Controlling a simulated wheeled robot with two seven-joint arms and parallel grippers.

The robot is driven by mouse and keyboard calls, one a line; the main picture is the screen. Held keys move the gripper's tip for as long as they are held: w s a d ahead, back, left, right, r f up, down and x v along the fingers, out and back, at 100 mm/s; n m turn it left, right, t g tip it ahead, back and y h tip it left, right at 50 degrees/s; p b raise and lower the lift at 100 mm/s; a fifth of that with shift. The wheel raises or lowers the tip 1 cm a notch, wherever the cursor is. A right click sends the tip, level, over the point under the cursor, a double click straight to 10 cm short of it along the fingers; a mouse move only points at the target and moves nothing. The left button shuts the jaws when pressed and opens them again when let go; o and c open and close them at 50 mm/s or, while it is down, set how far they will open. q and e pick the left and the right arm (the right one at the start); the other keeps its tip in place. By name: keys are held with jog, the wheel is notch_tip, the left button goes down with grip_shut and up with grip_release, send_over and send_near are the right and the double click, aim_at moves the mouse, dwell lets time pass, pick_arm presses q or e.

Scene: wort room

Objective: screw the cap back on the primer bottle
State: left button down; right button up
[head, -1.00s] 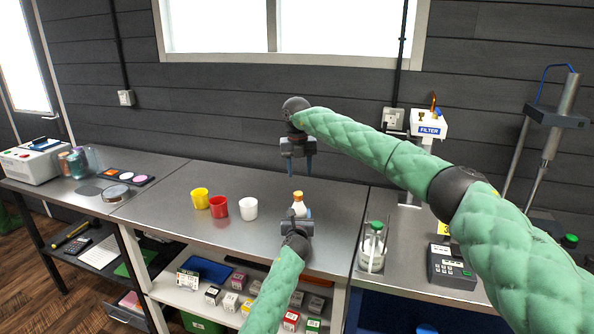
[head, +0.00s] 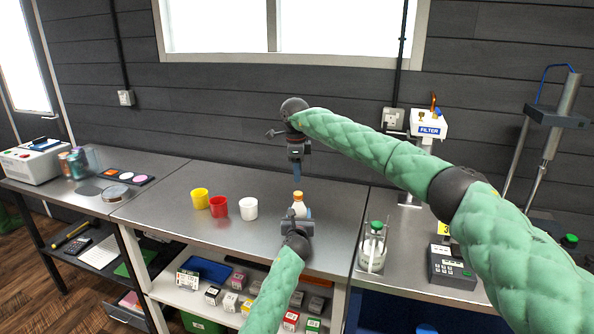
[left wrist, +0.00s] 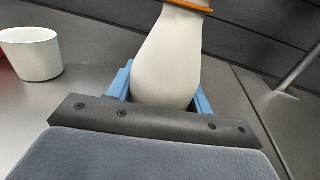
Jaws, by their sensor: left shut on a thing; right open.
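The primer bottle (head: 299,209) is small and white with orange at its top (head: 298,195), and stands upright at the bench's front. My left gripper (head: 297,216) is shut around its body. In the left wrist view the bottle (left wrist: 168,60) sits between the blue fingers, with an orange band (left wrist: 190,5) at the neck; the part above is cut off. I cannot tell how the cap is seated. My right gripper (head: 296,177) is open and empty, pointing down just above the bottle top, apart from it.
A yellow cup (head: 200,199), a red cup (head: 219,207) and a white cup (head: 248,208) stand left of the bottle. A green-capped bottle in a holder (head: 373,250) stands to the right. The bench behind the cups is clear.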

aim_at(298, 193)
jog(key=n, duration=1.9)
jog(key=shift+n, duration=0.3)
jog(key=shift+f, duration=0.1)
jog(key=shift+w+f, duration=0.2)
jog(key=shift+f, duration=3.7)
